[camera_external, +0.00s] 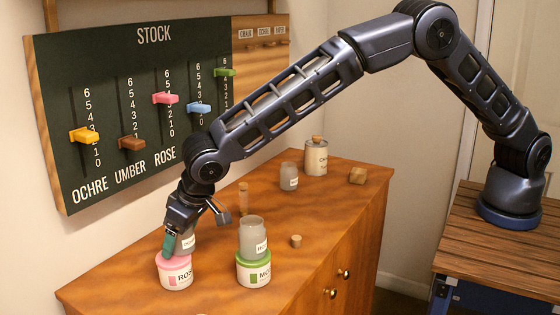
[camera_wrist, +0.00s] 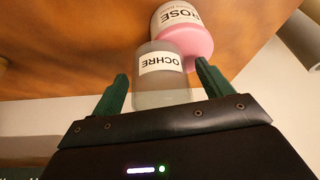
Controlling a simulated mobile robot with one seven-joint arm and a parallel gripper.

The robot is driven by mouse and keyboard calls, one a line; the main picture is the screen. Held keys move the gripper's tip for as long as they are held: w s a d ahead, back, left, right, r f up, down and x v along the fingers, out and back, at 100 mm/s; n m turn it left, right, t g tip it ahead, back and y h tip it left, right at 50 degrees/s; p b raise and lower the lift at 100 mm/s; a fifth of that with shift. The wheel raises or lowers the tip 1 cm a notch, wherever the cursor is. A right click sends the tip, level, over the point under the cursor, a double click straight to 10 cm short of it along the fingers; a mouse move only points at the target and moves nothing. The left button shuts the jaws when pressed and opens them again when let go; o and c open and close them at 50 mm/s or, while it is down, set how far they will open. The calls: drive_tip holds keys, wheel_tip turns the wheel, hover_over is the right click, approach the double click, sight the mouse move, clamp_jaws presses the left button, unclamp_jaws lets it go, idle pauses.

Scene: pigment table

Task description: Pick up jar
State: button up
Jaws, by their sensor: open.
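A translucent grey jar labelled OCHRE (camera_wrist: 160,95) sits between the two green fingers of my gripper (camera_wrist: 162,70) in the wrist view. The gripper is open, with a finger on each side of the jar. A white jar labelled ROSE with a pink lid (camera_wrist: 190,42) is right beyond it. In the external view my gripper (camera_external: 172,246) points down over the ROSE jar (camera_external: 176,277). The grey jar (camera_external: 189,242) shows partly behind the fingers, at the ROSE lid. I cannot tell whether it stands on that lid or behind it.
To the right, a grey jar (camera_external: 252,238) appears above a green-lidded jar (camera_external: 253,274). A small cork (camera_external: 296,241), another grey jar (camera_external: 289,177), a corked canister (camera_external: 316,158) and a wooden block (camera_external: 357,176) are on the cabinet top (camera_external: 335,200). A STOCK board (camera_external: 140,60) hangs behind.

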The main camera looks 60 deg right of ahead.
drive_tip(key=c, duration=1.2)
wheel_tip(320, 180, up, 20)
drive_tip(key=f, duration=0.1)
drive_tip(key=a+f, duration=0.1)
drive_tip(key=f, duration=0.5)
drive_tip(key=a+f, duration=0.1)
drive_tip(key=f, duration=0.5)
drive_tip(key=a+f, duration=0.1)
drive_tip(key=f, duration=0.5)
drive_tip(key=shift+f, duration=0.4)
